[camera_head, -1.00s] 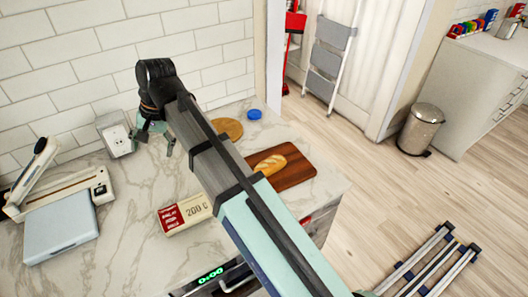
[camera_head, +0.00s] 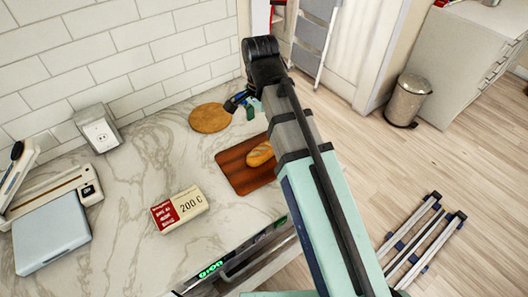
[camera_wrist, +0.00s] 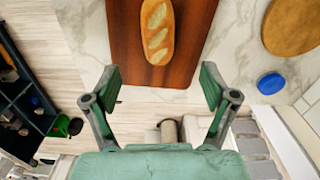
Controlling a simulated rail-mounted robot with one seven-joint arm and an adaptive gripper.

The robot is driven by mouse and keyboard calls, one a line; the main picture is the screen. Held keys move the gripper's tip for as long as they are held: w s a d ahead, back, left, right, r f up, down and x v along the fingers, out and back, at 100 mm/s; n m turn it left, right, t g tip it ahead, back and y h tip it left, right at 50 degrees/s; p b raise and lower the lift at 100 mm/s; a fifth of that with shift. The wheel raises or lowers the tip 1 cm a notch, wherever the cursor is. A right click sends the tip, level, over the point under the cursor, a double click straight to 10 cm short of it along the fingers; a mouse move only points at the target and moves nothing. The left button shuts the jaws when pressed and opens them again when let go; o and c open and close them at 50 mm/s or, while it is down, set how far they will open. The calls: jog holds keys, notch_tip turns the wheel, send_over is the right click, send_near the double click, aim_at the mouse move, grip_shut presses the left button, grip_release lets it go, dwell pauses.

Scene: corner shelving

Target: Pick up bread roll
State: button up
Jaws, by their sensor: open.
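The bread roll (camera_head: 260,154) is a golden loaf with pale slashes, lying on a dark wooden board (camera_head: 240,175) near the counter's edge. My arm hides its right end in the head view. In the wrist view the bread roll (camera_wrist: 158,30) lies at the top centre on the board (camera_wrist: 195,35), beyond my fingertips. My gripper (camera_wrist: 160,85) is open and empty, with green finger pads on either side of the bread roll's line.
A round brown mat (camera_head: 209,118) lies behind the board. A blue disc (camera_wrist: 271,84) lies at right in the wrist view.

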aim_at(263, 148)
notch_tip(263, 148, down, 6)
jog(key=shift+f+p, duration=0.15)
jog(key=shift+p, duration=0.4)
jog(key=shift+d+f+p, duration=0.2)
jog(key=shift+f+p, duration=0.75)
jog(key=shift+f, duration=1.7)
jog(key=c, duration=1.1)
